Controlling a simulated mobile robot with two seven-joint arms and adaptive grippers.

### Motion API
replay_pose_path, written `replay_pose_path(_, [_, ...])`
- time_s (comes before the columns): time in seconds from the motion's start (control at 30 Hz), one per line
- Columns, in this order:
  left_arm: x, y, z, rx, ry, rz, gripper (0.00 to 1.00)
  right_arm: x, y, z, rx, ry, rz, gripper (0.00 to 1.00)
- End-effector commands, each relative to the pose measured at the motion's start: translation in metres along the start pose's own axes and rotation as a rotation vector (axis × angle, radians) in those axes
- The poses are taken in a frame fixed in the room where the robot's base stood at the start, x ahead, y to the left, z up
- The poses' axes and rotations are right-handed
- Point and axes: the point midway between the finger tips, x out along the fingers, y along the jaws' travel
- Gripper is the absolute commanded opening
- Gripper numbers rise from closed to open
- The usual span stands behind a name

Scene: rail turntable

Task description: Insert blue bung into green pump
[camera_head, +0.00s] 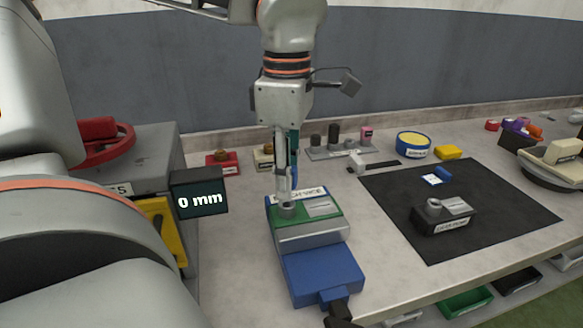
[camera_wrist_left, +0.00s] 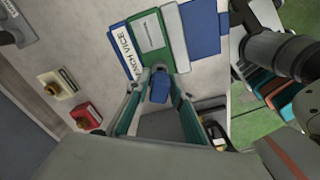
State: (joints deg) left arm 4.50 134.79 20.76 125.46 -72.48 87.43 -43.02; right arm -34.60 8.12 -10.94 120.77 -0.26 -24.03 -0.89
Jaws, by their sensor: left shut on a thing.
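The green pump (camera_head: 322,213) sits in the blue bench vice (camera_head: 320,272), below my left gripper. Its round grey port (camera_head: 287,211) faces up at the pump's left end. My left gripper (camera_head: 288,192) points down just over this port. In the left wrist view, my left gripper (camera_wrist_left: 160,92) is shut on the blue bung (camera_wrist_left: 159,86), which shows between its fingertips. The green pump (camera_wrist_left: 149,36) lies just beyond the bung there. The fingers partly hide the bung in the head view. I cannot tell whether it touches the port. My right gripper is not in view.
A dark pump (camera_head: 443,217) and a small blue-and-white item (camera_head: 437,177) lie on the black mat (camera_head: 390,205) at right. Red (camera_head: 222,163) and cream (camera_head: 263,157) blocks and a pin rack (camera_head: 338,150) stand behind the vice. A "0 mm" display (camera_head: 199,195) is at left.

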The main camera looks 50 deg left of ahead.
Motion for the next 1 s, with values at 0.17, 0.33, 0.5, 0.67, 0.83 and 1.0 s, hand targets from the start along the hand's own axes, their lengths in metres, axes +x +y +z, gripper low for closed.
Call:
replay_pose_path(0.17, [0.005, 0.000, 0.000, 0.000, -0.001, 0.000, 0.00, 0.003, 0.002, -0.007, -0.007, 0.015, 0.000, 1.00])
replay_pose_path(0.33, [0.004, 0.000, 0.000, 0.000, -0.001, 0.001, 0.00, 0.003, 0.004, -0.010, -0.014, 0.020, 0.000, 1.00])
replay_pose_path(0.5, [0.004, 0.000, 0.000, 0.000, -0.001, 0.002, 0.00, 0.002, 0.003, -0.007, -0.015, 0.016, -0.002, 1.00])
replay_pose_path(0.67, [0.004, 0.000, 0.000, 0.000, -0.001, 0.001, 0.00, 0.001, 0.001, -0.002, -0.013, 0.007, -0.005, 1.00])
replay_pose_path(0.83, [0.004, 0.000, 0.000, 0.000, 0.000, 0.001, 0.00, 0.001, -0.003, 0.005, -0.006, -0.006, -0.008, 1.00])
replay_pose_path(1.0, [0.004, 0.000, 0.000, 0.000, -0.001, 0.002, 0.00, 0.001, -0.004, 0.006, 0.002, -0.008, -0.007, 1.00])
